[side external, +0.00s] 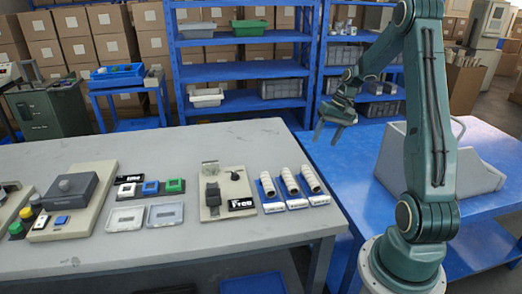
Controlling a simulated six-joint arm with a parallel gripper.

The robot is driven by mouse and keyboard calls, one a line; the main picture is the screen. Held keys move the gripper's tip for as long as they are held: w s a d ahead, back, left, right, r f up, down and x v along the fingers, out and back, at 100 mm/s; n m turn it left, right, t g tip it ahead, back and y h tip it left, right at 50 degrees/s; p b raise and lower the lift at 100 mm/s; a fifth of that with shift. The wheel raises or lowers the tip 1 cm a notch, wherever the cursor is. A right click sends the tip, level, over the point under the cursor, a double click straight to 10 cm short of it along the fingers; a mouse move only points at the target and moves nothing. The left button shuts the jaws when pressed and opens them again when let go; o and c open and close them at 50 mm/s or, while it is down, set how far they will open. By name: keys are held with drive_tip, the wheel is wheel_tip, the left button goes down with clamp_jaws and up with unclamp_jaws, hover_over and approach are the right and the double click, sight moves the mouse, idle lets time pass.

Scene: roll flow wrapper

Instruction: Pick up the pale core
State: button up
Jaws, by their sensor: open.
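My gripper (328,135) is open and empty, high above and to the right of the rolls, near the table's far right corner. It is well apart from them.
Left of the rolls stands a beige board (227,207) with a dark device and a clear block. A blue table (351,180) with a grey bin (470,172) is at right.

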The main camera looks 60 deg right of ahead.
hover_over(310, 171)
drive_tip(key=s+d, duration=0.1)
drive_tip(key=shift+s+d+f, duration=0.1)
drive_tip(key=shift+f, duration=4.05)
drive_tip(key=shift+x, duration=2.55)
drive_tip(key=c, duration=1)
